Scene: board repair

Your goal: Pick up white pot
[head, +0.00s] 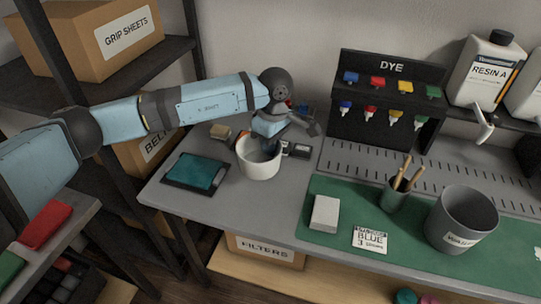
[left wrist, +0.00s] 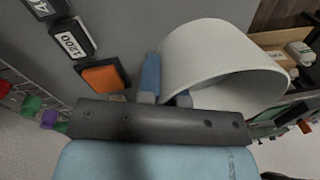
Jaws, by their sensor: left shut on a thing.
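The white pot (head: 259,170) is at the left part of the grey workbench, upright, just right of a teal tablet. It also shows large in the left wrist view (left wrist: 228,62). My left gripper (head: 268,146) reaches down over the pot's back rim and is shut on its wall. In the left wrist view, the two blue fingertips (left wrist: 167,92) sit on either side of the rim. I cannot tell whether the pot's base touches the bench. My right gripper is not in view.
The teal tablet (head: 195,172) lies left of the pot, and small dark blocks (head: 299,150) lie right of it. A dye rack (head: 388,100) stands behind. The green mat (head: 318,232) holds a white block, a pen cup (head: 394,196) and a grey bin (head: 462,220).

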